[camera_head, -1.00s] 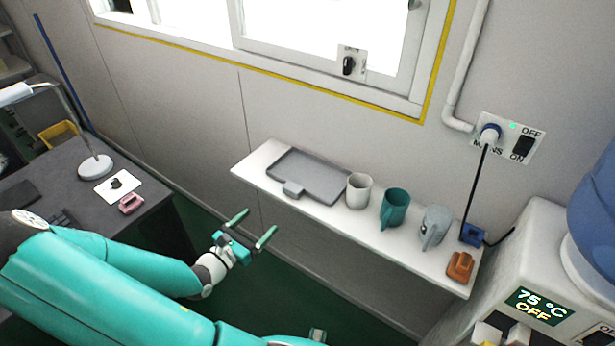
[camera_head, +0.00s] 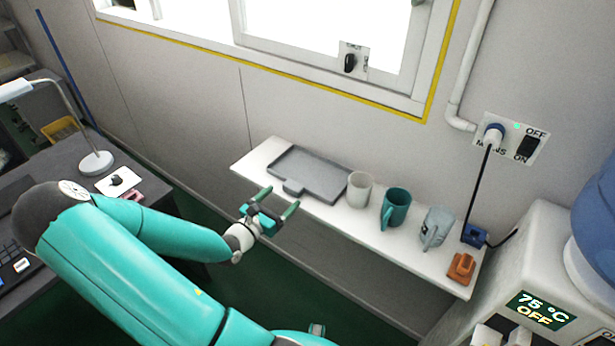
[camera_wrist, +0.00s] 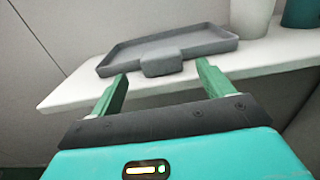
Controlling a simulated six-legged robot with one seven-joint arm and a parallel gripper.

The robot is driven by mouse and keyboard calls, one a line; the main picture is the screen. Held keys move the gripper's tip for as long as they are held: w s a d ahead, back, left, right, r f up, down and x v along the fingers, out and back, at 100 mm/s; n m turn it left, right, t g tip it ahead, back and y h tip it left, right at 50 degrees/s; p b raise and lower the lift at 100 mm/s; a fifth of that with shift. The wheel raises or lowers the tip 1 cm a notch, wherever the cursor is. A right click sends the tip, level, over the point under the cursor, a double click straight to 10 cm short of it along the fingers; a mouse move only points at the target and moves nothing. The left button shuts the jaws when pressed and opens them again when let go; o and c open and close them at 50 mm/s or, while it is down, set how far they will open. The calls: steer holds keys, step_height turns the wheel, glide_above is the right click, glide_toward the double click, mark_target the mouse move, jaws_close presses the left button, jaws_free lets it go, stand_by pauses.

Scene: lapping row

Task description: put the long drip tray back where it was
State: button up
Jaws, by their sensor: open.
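The long drip tray (camera_head: 318,176) is grey and shallow with a raised rim. It lies flat on the left part of the white wall shelf (camera_head: 246,168), its tab (camera_head: 292,188) at the front edge. My gripper (camera_head: 278,199) is open and empty, just in front of the shelf, its fingers pointing at the tray. In the wrist view the tray (camera_wrist: 195,45) lies ahead, and its tab (camera_wrist: 162,66) shows between the open green fingers (camera_wrist: 160,88), with a gap on both sides. I cannot tell how near the fingertips are to it.
Right of the tray on the shelf stand a white mug (camera_head: 359,190), a teal mug (camera_head: 395,208), a grey mug (camera_head: 437,228) and an orange-brown item (camera_head: 461,268). A water dispenser (camera_head: 540,270) stands at the right. A dark desk (camera_head: 150,188) with a lamp (camera_head: 96,163) is at the left.

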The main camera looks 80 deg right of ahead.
mark_target(289, 189)
steer(key=x, duration=0.5)
steer(key=shift+s+a+r, duration=0.1)
steer(key=shift+r, duration=0.1)
steer(key=c, duration=1.2)
steer(key=shift+r, duration=0.15)
steer(key=shift+r, duration=4.9)
